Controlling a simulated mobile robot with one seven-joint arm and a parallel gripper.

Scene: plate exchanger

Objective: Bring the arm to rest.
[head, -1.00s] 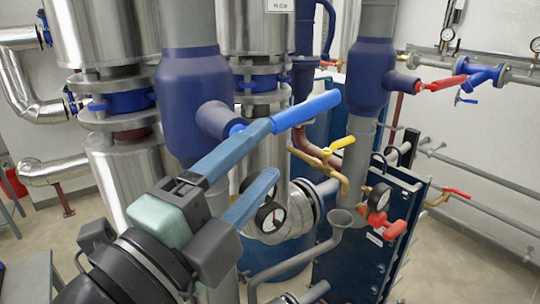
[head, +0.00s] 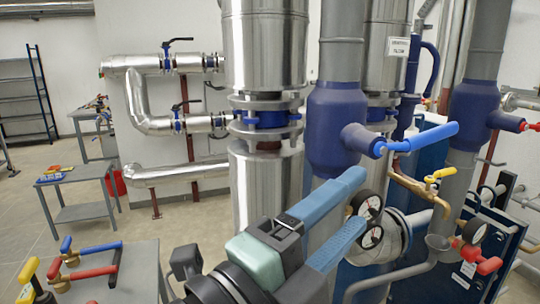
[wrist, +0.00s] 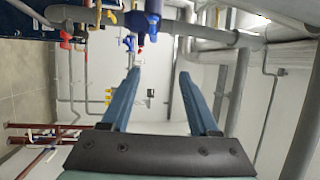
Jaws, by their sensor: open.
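My gripper (head: 345,212) is in the lower middle of the head view, with its two blue fingers spread apart and nothing between them. In the head view the fingers point up and right, in front of the grey and blue vertical pipe (head: 338,130) and its blue-handled valve (head: 425,138). Whether the upper fingertip touches anything there I cannot tell. In the wrist view the fingers (wrist: 160,75) also stand apart, with the white wall and thin pipes seen beyond the gap.
Pressure gauges (head: 367,204) and a yellow-handled valve (head: 440,174) are close right of my gripper. A grey table (head: 135,265) with valve parts stands at lower left, and a smaller table (head: 85,208) behind it. Open floor (head: 35,215) lies at far left.

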